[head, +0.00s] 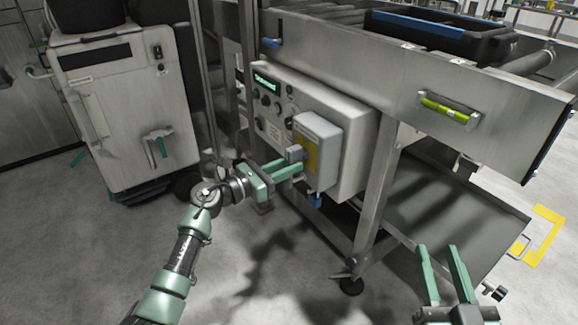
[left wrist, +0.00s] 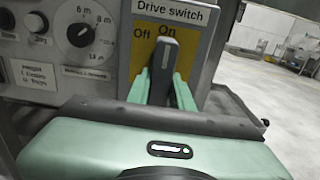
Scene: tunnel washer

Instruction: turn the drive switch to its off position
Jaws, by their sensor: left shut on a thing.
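The drive switch has a dark grey handle (left wrist: 164,62) on a yellow plate (left wrist: 199,45) marked "Off" at the left and "On" at the top. The handle stands about upright, its tip just under "On". My left gripper (left wrist: 162,86) has its green fingers on both sides of the handle, shut on it. In the head view my left gripper (head: 289,168) is at the front of the grey switch box (head: 318,130), and its contact is partly hidden there. My right gripper (head: 439,250) is open and empty, low at the right.
A control panel (left wrist: 62,50) with knobs and buttons is left of the switch. The panel cabinet (head: 355,150) hangs under a steel conveyor frame (head: 400,75) with a leg (head: 378,190). A white cabinet (head: 125,110) stands at the left. The floor in front is clear.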

